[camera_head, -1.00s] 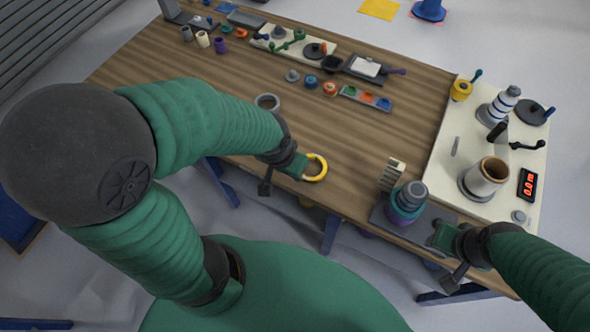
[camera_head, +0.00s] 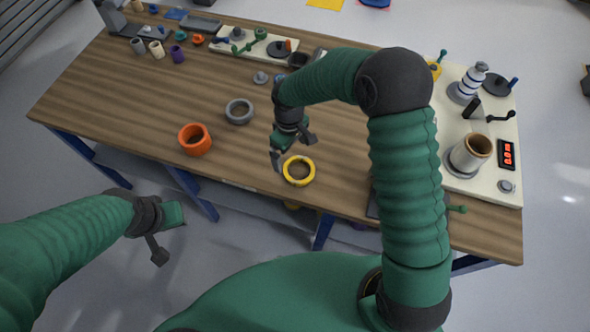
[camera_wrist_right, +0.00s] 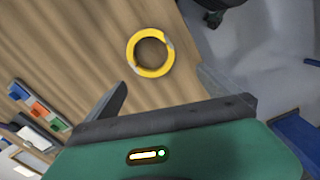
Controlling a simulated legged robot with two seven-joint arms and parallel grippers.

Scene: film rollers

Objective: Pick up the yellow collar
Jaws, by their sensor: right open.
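The yellow collar (camera_head: 299,182) is a ring lying flat on the table near its front edge. In the right wrist view the collar (camera_wrist_right: 151,71) lies just beyond the fingertips, with wood showing through its hole. My right gripper (camera_head: 290,152) is open and empty, reaching down just behind and left of the collar. Its spread fingers (camera_wrist_right: 160,88) show in the wrist view, apart from the collar. My left gripper (camera_head: 166,232) hangs in front of the table at lower left, away from the collar; its jaw opening is unclear.
An orange ring (camera_head: 195,150) and a grey ring (camera_head: 239,122) lie left of the collar. A white board (camera_head: 500,180) with a tan cup (camera_head: 471,150) stands at the right. My right arm hides part of the table. Bare wood lies around the collar.

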